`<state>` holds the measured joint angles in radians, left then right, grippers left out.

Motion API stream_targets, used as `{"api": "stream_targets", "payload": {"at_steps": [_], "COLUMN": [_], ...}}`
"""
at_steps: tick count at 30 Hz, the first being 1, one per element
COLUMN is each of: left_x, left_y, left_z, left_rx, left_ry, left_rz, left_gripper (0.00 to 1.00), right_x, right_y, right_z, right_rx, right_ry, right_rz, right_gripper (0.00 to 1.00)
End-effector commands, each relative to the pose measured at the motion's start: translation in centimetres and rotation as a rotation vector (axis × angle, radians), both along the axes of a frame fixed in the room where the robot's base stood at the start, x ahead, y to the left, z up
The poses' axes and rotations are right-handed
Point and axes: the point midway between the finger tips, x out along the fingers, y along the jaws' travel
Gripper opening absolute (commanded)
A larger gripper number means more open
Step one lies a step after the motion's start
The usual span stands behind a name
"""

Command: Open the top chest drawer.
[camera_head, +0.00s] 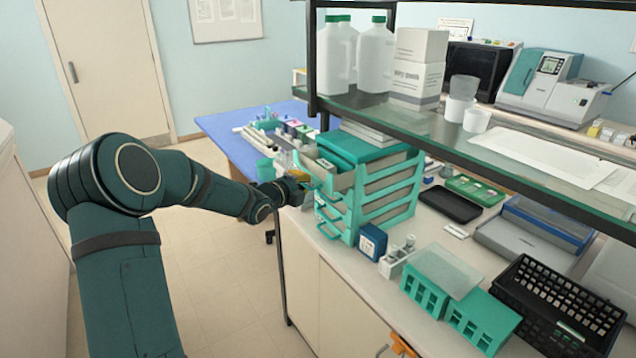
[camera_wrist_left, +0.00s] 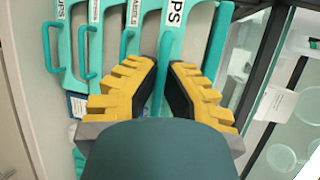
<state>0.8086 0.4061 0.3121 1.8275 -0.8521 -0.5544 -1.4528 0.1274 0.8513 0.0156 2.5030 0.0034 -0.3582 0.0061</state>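The teal chest (camera_head: 388,190) stands on the bench in the head view, with several drawers facing left. Its top drawer (camera_head: 340,181) sticks out to the left, with some of its grey inside showing. My left gripper (camera_head: 300,176) is at the front of this drawer. Lower handles (camera_wrist_left: 84,50) show to the left there. An orange tip at the bottom edge of the head view looks like my right gripper (camera_head: 402,344); its opening cannot be seen.
A glass shelf (camera_head: 440,128) with bottles and boxes overhangs the chest. A blue box (camera_head: 373,242), teal racks (camera_head: 482,320) and a black rack (camera_head: 560,305) stand on the bench nearby. The floor (camera_head: 215,275) left of the bench is clear.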

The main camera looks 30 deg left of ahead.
Motion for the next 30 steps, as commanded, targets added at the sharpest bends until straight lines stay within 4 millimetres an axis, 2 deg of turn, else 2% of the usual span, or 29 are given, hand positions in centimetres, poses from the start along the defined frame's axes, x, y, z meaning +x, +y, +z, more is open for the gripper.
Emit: {"api": "stream_targets", "payload": {"at_steps": [1, 6, 12, 18, 29, 30], "left_x": [-1.2, -4.3, -6.9, -8.0, -8.2, -8.2], "left_y": [0.6, 1.9, 3.0, 3.4, 3.5, 3.5], "left_z": [-0.1, -0.1, 0.0, 0.0, 0.0, 0.0], "left_rx": [0.003, 0.002, 0.001, -0.001, -0.001, -0.001], "left_ry": [0.001, 0.002, 0.002, 0.002, 0.001, 0.001], "left_rz": [0.005, 0.004, 0.004, 0.001, 0.002, 0.002], "left_gripper": [0.0, 0.0, 0.0, 0.0, 0.0, 0.11], "right_x": [-0.1, -0.2, -0.3, -0.3, -0.3, -0.4], "right_y": [0.0, 0.0, 0.1, 0.1, 0.1, 0.1], "right_z": [-0.4, -0.7, -0.9, -1.0, -1.0, -1.0], "right_rx": [0.0, 0.001, 0.002, 0.002, 0.002, 0.002], "right_ry": [0.002, 0.005, 0.006, 0.008, 0.008, 0.008], "right_rz": [0.002, 0.004, 0.006, 0.006, 0.006, 0.006], "right_gripper": [0.47, 0.47, 0.47, 0.47, 0.47, 0.47]}}
